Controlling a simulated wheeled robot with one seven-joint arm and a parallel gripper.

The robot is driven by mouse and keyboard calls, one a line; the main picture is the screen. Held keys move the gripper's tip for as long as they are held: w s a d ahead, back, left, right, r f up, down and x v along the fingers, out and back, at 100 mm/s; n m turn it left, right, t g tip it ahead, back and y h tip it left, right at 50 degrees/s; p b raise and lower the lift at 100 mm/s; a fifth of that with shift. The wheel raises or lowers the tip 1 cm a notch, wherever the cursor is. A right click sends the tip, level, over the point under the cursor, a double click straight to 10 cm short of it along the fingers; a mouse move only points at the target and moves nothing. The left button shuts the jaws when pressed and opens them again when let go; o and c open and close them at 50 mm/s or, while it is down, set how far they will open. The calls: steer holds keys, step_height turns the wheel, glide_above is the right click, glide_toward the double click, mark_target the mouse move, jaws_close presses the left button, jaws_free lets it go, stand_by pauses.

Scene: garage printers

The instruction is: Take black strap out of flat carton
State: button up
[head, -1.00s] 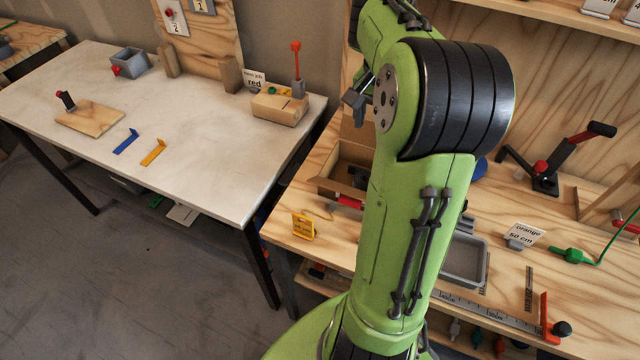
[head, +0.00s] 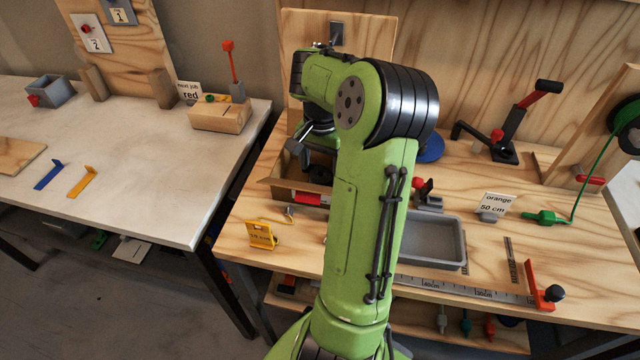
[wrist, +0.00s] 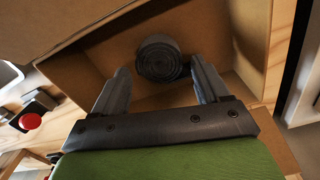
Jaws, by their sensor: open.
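The black strap (wrist: 159,60) is a tight dark roll inside the flat carton (wrist: 245,35), shown in the wrist view. My gripper (wrist: 160,72) is open, with one finger on each side of the roll. The fingers reach into the carton opening, and I cannot tell whether they touch the strap. In the head view the brown cardboard carton (head: 271,192) sits on the wooden bench, left of my arm.
A yellow tag holder (head: 261,235) stands in front of the carton. A grey tray (head: 463,246) lies right of my arm. A red button (wrist: 31,121) shows beside the carton in the wrist view. The white table (head: 150,190) is to the left.

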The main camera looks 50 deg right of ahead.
mark_target(319, 174)
step_height(319, 174, down, 2)
steer(key=shift+f, duration=0.25)
steer(key=shift+r, duration=0.1)
